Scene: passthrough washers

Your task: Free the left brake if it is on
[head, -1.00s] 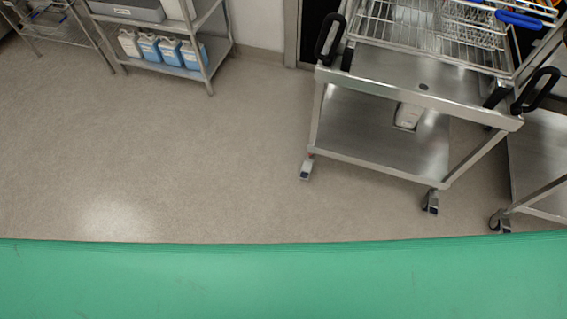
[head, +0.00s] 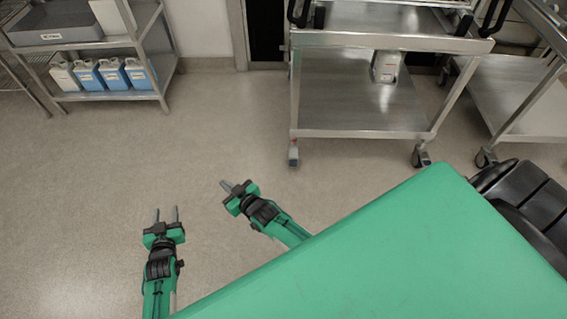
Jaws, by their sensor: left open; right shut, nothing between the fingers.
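A steel trolley (head: 362,137) stands ahead, right of the middle in the head view. Its left front caster (head: 293,155) shows a pale lower part with a small reddish spot above it. Its right front caster (head: 420,157) looks darker. The brake levers are too small for me to tell whether they are on or off. My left gripper (head: 166,211) is open and empty over the floor, well left of the trolley. My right gripper (head: 224,184) is shut and empty, nearer to the left caster but clearly apart from it.
A second steel trolley (head: 531,139) stands at the right. A steel shelf (head: 112,97) with several blue and white jugs stands at the back left. The floor (head: 215,130) between shelf and trolley is clear.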

